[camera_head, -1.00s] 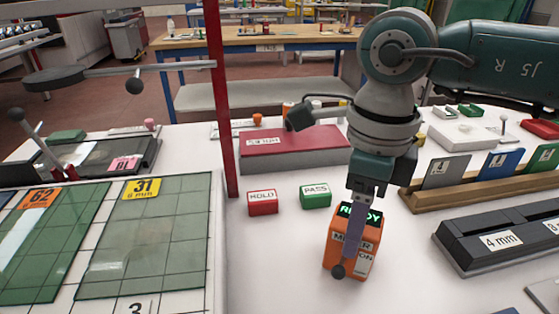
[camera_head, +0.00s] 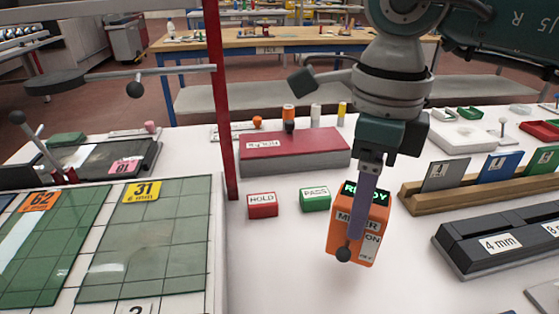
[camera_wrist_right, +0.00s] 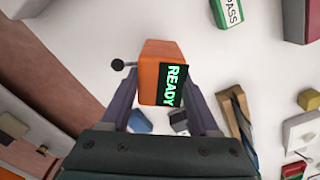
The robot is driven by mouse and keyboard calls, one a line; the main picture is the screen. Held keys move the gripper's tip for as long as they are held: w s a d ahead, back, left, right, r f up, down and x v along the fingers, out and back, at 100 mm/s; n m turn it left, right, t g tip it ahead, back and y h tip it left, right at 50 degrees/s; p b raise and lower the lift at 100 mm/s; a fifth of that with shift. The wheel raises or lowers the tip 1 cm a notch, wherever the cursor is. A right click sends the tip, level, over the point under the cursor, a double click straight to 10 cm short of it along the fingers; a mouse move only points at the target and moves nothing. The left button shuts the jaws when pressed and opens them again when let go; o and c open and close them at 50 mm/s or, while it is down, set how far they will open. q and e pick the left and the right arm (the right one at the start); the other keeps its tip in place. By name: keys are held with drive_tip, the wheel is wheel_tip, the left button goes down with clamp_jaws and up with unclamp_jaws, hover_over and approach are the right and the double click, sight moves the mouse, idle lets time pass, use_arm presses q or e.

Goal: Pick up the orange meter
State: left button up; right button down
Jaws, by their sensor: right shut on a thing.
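The orange meter (camera_head: 374,234) has a black display reading READY in green. It is in my right gripper (camera_head: 354,235), which is shut on its sides, and seems to be held a little above the white table. One finger covers part of its label in the head view. The wrist view shows the meter (camera_wrist_right: 152,83) between the two fingers of the right gripper (camera_wrist_right: 160,105), with a dark ball-ended part at its left. My left gripper is not in view.
The red HOLD block (camera_head: 262,204) and green PASS block (camera_head: 315,198) stand left of the meter. A red case (camera_head: 295,155) lies behind them. A wooden rack (camera_head: 430,196) and black 4 mm holder (camera_head: 490,240) are on the right. A red post (camera_head: 219,110) rises left.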

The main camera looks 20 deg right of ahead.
drive_tip(key=s+a+r+n+p, duration=0.1)
drive_tip(key=s+r+n+p, duration=0.1)
drive_tip(key=r+n+p, duration=0.7)
drive_tip(key=s+a+r+n+p, duration=0.2)
drive_tip(key=r+n+p, duration=0.7)
drive_tip(key=r+p, duration=1.3)
drive_tip(key=s+a+r+n+p, duration=0.1)
drive_tip(key=r+n+p, duration=0.8)
drive_tip(key=r, duration=2.2)
drive_tip(key=s+p, duration=0.2)
drive_tip(key=p, duration=0.5)
drive_tip(key=shift+s+a+r+n, duration=0.15)
drive_tip(key=shift+s+a+n, duration=0.1)
drive_tip(key=shift+s+n, duration=0.1)
